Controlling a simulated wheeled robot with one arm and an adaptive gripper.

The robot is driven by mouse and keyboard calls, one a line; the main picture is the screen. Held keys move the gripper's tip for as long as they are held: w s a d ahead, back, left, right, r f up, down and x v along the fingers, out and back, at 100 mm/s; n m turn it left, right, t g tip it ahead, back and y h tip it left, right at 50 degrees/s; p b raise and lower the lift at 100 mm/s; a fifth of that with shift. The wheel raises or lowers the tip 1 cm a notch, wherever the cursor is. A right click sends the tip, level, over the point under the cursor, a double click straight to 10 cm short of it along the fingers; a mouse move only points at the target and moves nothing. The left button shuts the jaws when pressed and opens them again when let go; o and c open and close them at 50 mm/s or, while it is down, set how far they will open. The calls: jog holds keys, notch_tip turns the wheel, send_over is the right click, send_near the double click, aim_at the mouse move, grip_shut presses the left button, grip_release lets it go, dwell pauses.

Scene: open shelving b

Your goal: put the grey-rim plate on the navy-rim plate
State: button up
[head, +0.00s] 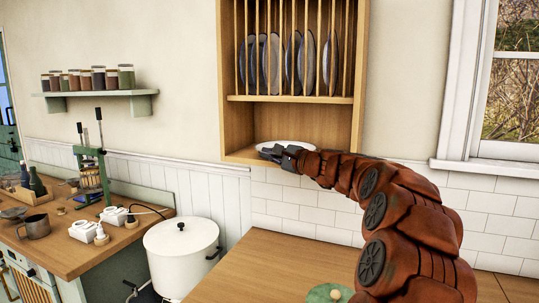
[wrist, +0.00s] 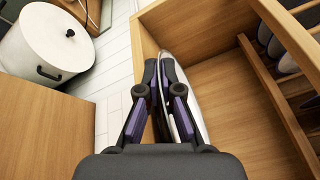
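A pale plate (head: 287,146) with a greyish rim is in the open cubby under the rack, in the head view. I take it for the grey-rim plate. In the wrist view the plate (wrist: 198,112) shows nearly edge-on. My gripper (head: 272,153) is at its front edge in the head view. In the wrist view the fingers of my gripper (wrist: 160,72) are close together, one on each side of the rim, and look shut on it. I cannot tell whether the plate touches the cubby floor or has another plate under it. I cannot pick out a navy rim.
Several dark bluish plates (head: 273,62) stand upright between the dowels of the wooden rack (head: 292,99) above. Side walls and the rack's shelf enclose the cubby. A wooden counter (head: 285,262) lies below, with a green round object (head: 322,293). A white pot (head: 181,255) stands left.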

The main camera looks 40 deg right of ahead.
jog(key=o, duration=0.5)
jog(key=shift+r, duration=0.1)
jog(key=shift+s+r+p, duration=0.15)
jog(key=shift+r+p, duration=0.3)
jog(key=s+b, duration=0.1)
jog(key=s, duration=0.3)
jog(key=s+d+b, duration=0.1)
jog(key=s, duration=0.6)
jog(key=shift+s+d+b, duration=0.35)
jog(key=shift+d+b, duration=0.05)
jog(key=shift+a, duration=0.1)
